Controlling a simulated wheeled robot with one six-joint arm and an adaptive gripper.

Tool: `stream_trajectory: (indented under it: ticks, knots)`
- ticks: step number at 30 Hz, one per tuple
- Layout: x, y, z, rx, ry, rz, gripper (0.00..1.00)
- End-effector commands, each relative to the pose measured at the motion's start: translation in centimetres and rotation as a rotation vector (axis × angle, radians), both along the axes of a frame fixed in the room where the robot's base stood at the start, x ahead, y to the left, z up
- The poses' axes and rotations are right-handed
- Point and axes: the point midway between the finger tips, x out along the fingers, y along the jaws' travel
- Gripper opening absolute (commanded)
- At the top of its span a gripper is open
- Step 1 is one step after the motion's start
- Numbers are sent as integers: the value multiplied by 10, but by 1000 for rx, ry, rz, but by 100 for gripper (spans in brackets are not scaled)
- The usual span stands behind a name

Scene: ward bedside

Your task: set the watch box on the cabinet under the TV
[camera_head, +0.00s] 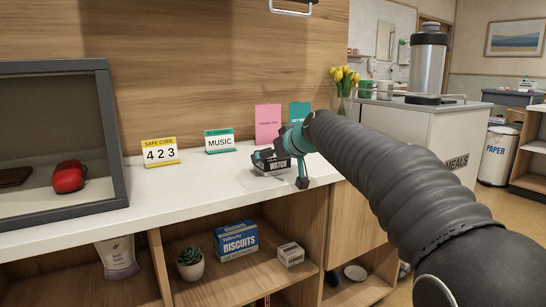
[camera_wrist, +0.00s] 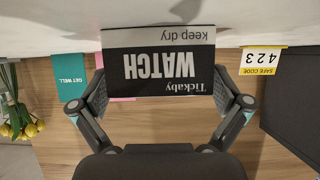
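The watch box (camera_head: 277,166) is a small dark box with a grey band, at the white-topped cabinet (camera_head: 215,186) in the head view. In the wrist view the watch box (camera_wrist: 160,65) shows its "WATCH" label upside down and fills the space between the fingers. My gripper (camera_head: 283,160) has one finger on each side of the box and appears shut on it; the fingers also show in the wrist view (camera_wrist: 160,98). I cannot tell whether the box's underside touches the top. No TV is recognisable.
A grey-framed case (camera_head: 118,140) holds a red item (camera_head: 68,177). A safe-code card (camera_head: 160,152), a music card (camera_head: 220,141), a pink card (camera_head: 269,124) and a green card (camera_head: 299,112) stand along the back. Biscuits (camera_head: 236,241) and a plant (camera_head: 190,263) sit on the shelf below.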

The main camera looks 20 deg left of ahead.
Motion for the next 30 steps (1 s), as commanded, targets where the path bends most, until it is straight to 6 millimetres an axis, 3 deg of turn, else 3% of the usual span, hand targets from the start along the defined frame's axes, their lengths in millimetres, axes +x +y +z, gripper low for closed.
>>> stream_trajectory:
  ticks: [8, 24, 30]
  knots:
    - [-1, -1, 6, 1, -1, 0, 100]
    - [-55, -66, 50, 1, -2, -2, 100]
    - [-67, -78, 59, 1, -1, 0, 100]
